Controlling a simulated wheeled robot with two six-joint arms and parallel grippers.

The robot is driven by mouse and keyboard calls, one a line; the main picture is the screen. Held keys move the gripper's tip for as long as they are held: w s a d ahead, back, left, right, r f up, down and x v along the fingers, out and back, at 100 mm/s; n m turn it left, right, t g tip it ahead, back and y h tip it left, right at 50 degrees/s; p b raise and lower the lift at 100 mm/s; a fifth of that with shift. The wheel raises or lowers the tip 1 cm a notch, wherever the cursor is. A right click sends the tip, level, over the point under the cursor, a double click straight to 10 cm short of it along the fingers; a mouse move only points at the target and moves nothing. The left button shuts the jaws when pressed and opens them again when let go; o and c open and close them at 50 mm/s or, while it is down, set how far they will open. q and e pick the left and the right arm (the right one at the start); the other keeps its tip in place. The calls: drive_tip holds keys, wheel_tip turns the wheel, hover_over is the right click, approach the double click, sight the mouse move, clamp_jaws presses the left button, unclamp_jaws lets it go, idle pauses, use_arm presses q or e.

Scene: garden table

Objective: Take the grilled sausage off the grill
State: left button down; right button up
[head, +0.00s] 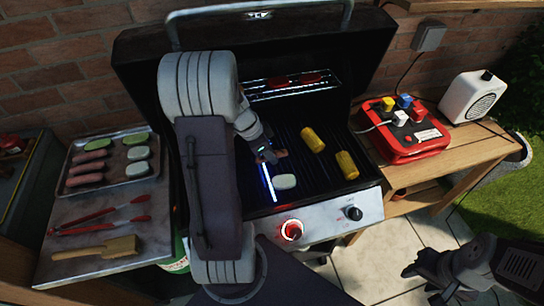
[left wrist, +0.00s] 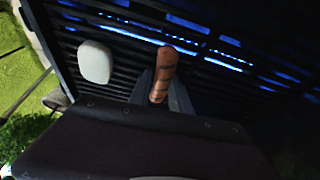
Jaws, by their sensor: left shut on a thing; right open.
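In the head view the left gripper (head: 266,157) is above the left part of the grill (head: 328,182), and the sausage (head: 280,154) shows only as a small brown end there. I cannot tell whether it still touches the bars. My right gripper (head: 425,270) is open and empty at the lower right, away from the grill.
A pale oval piece (head: 285,181) and two yellow corn pieces (head: 313,139) lie on the grill. Two red items (head: 311,78) are on the upper rack. A tray (head: 155,143) with raw sausages, tongs (head: 100,217) and a brush (head: 97,248) are at left. A red box (head: 402,152) stands right.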

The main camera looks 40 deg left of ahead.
use_arm(q)
drive_tip(key=r, duration=0.4)
drive_tip(key=shift+s+d+r+p, duration=0.15)
drive_tip(key=shift+d+r+p, duration=0.1)
drive_tip(key=shift+r+p, duration=0.15)
drive_tip(key=s+d+r, duration=0.6)
drive_tip(key=s+d, duration=0.1)
drive_tip(key=d, duration=0.1)
drive_tip(key=shift+d+r, duration=0.15)
drive_tip(key=shift+d, duration=0.15)
